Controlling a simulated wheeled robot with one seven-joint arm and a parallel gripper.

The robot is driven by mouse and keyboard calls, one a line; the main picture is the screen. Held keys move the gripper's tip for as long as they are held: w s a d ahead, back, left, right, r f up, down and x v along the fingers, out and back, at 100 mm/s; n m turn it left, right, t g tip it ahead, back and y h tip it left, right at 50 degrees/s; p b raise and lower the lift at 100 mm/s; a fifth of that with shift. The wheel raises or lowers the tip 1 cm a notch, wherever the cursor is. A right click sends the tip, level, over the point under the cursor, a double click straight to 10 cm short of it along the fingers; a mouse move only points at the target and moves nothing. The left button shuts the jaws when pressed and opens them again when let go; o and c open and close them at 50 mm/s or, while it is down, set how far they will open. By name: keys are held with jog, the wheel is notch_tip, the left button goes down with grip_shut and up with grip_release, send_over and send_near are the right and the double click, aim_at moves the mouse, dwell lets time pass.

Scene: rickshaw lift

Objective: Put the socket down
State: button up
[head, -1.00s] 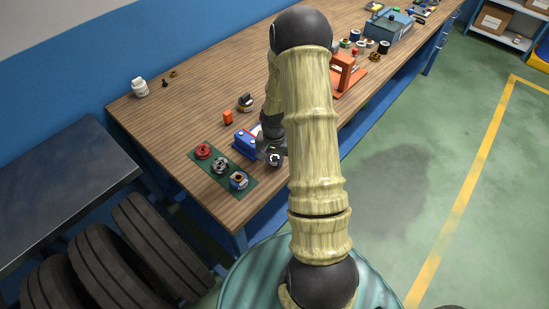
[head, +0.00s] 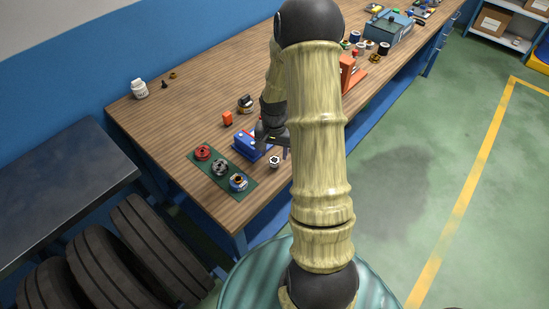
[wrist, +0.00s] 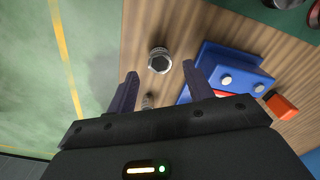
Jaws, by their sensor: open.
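The socket (head: 274,161) is a small metal cylinder with a dark hole in its top. It stands upright on the wooden bench top, near the front edge and right of the blue block. It also shows in the wrist view (wrist: 159,61), beyond my fingertips and apart from them. My gripper (head: 272,140) is open and empty beside the blue block, behind the socket. In the wrist view both fingers of my gripper (wrist: 160,76) are spread, with bare wood and a second small metal piece (wrist: 147,101) between them.
A blue block (head: 249,146) stands left of the socket. A green mat (head: 236,180) holds several round parts. The bench's front edge is close to the socket.

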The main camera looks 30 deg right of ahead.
aim_at(274, 160)
notch_tip(274, 160, up, 7)
jog(key=shift+r+b, duration=0.15)
jog(key=shift+b, duration=0.15)
dwell(0.5)
jog(key=s+a+r+n+t, duration=0.1)
jog(key=s+a+r+n, duration=0.2)
jog(key=s+a, duration=0.3)
jog(key=s+a+r+n+t, duration=0.1)
jog(key=s+a+r+n, duration=0.2)
jog(key=s+a+n, duration=0.2)
jog(key=s+a, duration=0.1)
jog(key=a, duration=0.1)
jog(key=shift+s+a+r+n+t, duration=0.3)
jog(key=shift+r, duration=0.1)
